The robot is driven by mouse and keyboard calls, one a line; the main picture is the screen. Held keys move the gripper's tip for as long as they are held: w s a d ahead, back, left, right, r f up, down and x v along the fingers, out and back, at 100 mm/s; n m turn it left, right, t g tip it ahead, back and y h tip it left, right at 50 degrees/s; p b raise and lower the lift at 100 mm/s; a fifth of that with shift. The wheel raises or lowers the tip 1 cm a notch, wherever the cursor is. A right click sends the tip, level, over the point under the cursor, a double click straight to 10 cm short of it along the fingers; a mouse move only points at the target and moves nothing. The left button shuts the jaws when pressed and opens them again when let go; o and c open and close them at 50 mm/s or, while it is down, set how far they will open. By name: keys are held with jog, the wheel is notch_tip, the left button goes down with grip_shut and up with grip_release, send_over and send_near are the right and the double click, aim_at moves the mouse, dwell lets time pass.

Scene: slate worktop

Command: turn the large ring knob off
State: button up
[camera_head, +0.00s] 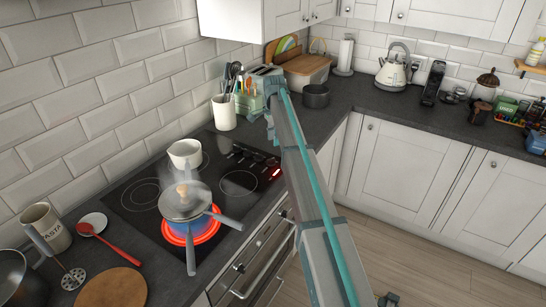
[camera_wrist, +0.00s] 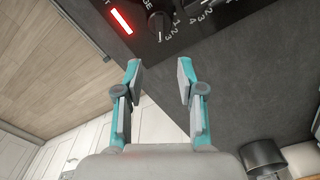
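The black glass hob (camera_head: 136,217) has one ring glowing red (camera_head: 208,232) under a steaming lidded pot (camera_head: 186,203). Its dark control strip (camera_head: 250,155) lies at the right end of the hob, partly behind my arm, with a red light (camera_head: 275,172) lit. In the wrist view, a dark round knob (camera_wrist: 157,26) with white numbers stands beside a lit red bar (camera_wrist: 121,20). Other dial numbers show to its right. My gripper (camera_wrist: 160,66) is open and empty, its fingers apart below the knob and not touching it. I cannot read which ring this knob serves.
A white pot (camera_head: 185,152) stands on the rear of the hob. A utensil jar (camera_head: 223,113), a pale green toaster (camera_head: 250,98) and a dark pot (camera_head: 316,96) stand beyond the control strip. Bare slate worktop (camera_wrist: 245,85) lies beneath and right of my fingers.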

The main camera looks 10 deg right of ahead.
aim_at(274, 158)
notch_tip(274, 158, down, 9)
jog(key=p, duration=0.3)
jog(key=shift+f, duration=0.2)
grip_shut()
